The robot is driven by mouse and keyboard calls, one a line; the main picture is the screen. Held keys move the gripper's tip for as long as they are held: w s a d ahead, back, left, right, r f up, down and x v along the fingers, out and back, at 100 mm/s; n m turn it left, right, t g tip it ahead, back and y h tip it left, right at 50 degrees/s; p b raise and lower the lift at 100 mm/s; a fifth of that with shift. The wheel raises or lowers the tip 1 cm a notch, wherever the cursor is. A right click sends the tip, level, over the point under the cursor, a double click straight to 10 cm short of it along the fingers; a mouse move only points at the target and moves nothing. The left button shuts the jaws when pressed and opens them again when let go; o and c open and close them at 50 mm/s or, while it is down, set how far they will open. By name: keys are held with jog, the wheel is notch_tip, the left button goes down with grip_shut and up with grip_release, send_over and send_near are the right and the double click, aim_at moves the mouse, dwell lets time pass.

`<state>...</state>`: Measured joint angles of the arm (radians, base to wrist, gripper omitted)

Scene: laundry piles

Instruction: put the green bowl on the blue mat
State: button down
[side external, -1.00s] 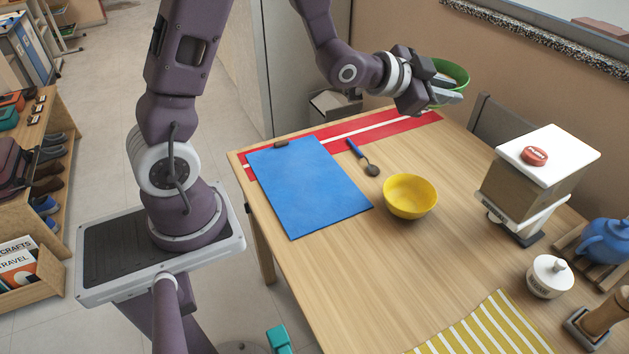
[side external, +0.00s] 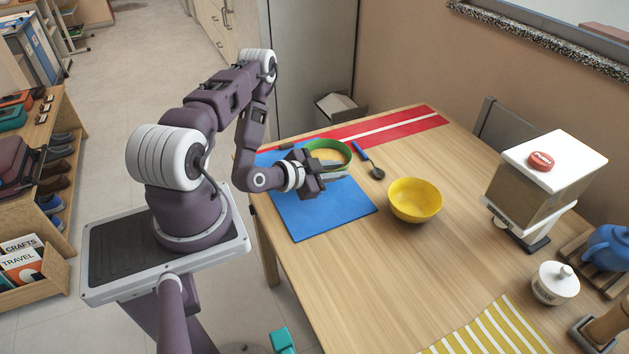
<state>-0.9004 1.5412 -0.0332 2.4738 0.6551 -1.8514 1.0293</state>
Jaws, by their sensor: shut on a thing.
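The green bowl (side external: 341,147) is at the far right part of the blue mat (side external: 318,219), partly hidden behind my gripper. My gripper (side external: 335,168) is shut on the near rim of the bowl. The bowl looks about upright. I cannot tell whether its base touches the mat or hangs a little above it. The blue mat lies flat on the wooden table, and my arm covers part of it.
A blue-handled spoon (side external: 370,163) lies just right of the green bowl. A yellow bowl (side external: 415,200) stands right of the mat. A red striped runner (side external: 385,127) lies along the far edge. A dispenser with a red button (side external: 541,161) stands at the right.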

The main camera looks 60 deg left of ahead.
notch_tip(320, 180, down, 4)
jog(key=shift+f, duration=0.15)
jog(key=c, duration=1.3)
grip_release()
jog(key=shift+c, duration=0.2)
jog(key=shift+s, duration=0.1)
